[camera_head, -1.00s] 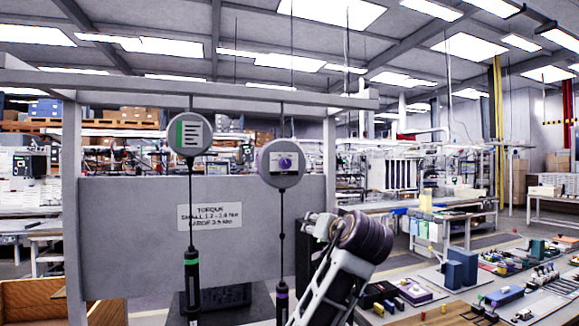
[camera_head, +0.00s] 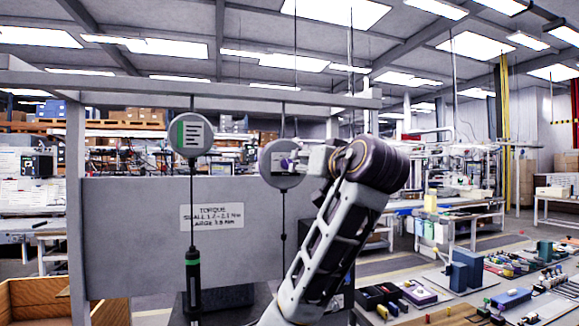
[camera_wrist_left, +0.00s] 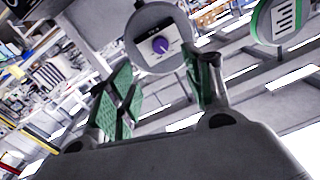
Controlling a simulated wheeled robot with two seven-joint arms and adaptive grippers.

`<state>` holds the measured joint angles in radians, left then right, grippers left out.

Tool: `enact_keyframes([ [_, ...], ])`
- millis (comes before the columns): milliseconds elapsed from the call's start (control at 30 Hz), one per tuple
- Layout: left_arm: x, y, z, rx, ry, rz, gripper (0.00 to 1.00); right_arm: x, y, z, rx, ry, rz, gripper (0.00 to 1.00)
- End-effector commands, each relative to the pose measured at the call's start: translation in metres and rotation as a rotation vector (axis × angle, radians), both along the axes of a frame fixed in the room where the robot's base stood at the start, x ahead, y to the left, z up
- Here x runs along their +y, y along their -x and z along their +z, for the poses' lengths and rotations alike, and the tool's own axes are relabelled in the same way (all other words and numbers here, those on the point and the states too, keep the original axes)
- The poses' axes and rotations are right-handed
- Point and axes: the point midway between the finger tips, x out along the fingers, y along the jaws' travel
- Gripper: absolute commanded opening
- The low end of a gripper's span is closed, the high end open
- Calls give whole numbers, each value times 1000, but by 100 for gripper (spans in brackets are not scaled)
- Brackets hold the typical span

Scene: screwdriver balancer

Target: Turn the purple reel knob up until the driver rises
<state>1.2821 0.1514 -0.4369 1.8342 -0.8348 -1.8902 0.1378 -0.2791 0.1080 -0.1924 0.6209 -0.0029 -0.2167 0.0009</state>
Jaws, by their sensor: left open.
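The purple reel knob (camera_wrist_left: 160,46) sits at the centre of the round grey reel (camera_wrist_left: 145,18) in the left wrist view, with a pale label around it. In the head view this reel (camera_head: 272,162) hangs from the beam, its right part covered by my gripper. My left gripper (camera_wrist_left: 166,70) is open, its green-padded fingers on either side of and short of the knob, with nothing between them. I cannot tell whether a finger touches the reel. A cable hangs below the reel; the purple-banded driver is hidden behind my arm.
A second reel (camera_head: 190,135) with a green stripe hangs to the left, its green-banded driver (camera_head: 193,270) below. A grey panel with a torque sign (camera_head: 212,217) stands behind. The bench at right holds blue blocks (camera_head: 466,268) and small parts.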

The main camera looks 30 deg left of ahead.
Motion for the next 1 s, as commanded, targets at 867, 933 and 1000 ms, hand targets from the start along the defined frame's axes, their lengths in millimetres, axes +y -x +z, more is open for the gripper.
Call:
enact_keyframes([
  [867, 52, -40, 0, 3, -1, 1, 51, 6, 12, 13, 14, -6, -1, 40],
  [933, 60, -46, 1, 3, -1, 2, 51, 9, 11, 15, 13, -9, 0, 40],
  [1000, 67, -51, 0, 2, 1, 1, 51, 11, 11, 16, 13, -12, 0, 40],
])
